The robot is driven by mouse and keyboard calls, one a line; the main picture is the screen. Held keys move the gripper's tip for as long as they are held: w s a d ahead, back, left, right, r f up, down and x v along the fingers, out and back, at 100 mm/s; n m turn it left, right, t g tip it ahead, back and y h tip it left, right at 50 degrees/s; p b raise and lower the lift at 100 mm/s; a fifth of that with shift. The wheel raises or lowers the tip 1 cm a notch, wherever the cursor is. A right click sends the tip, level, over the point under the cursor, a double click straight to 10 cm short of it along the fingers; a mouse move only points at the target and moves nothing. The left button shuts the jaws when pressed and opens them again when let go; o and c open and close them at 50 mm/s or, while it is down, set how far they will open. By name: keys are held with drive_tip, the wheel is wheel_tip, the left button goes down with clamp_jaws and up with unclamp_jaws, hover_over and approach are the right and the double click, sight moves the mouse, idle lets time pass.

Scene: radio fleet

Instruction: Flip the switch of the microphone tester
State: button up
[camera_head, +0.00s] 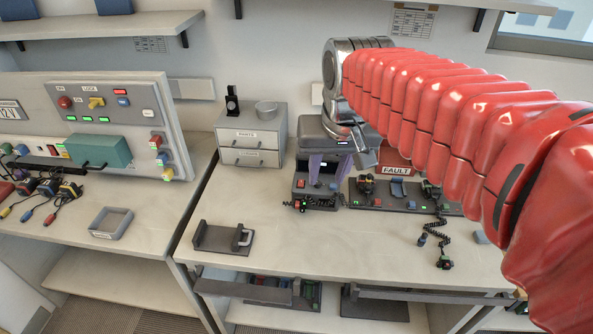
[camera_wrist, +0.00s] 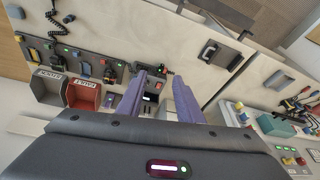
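A small dark box on the bench, which looks like the microphone tester (camera_head: 316,199), has a red rocker switch (camera_head: 301,183) and a small green light on its front. In the wrist view the tester (camera_wrist: 152,84) shows between and just beyond my fingers, with the red switch (camera_wrist: 159,84) between the fingertips. My gripper (camera_head: 322,184) points down over the tester. Its two purple fingers are apart with nothing between them in grip. In the wrist view my gripper (camera_wrist: 160,73) also shows open. I cannot tell whether a fingertip touches the tester. Its back is partly hidden by my gripper.
A charging rack (camera_head: 403,203) with several radios stands right of the tester, before a red FAULT bin (camera_head: 397,163). A drawer cabinet (camera_head: 250,140) stands at the back left. A dark holder with a handle (camera_head: 222,239) lies front left. The bench front is mostly clear.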

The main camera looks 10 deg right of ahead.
drive_tip(key=w+f+m+g, duration=0.1)
drive_tip(key=w+f+g, duration=0.1)
drive_tip(key=w, duration=1.1)
drive_tip(key=m+g, duration=0.1)
drive_tip(key=g, duration=0.1)
hover_over(301, 185)
wheel_tip(301, 185, down, 7)
drive_tip(key=shift+r, duration=0.15)
wheel_tip(301, 185, down, 14)
drive_tip(key=shift+r, duration=0.1)
drive_tip(key=shift+c, duration=0.6)
clamp_jaws()
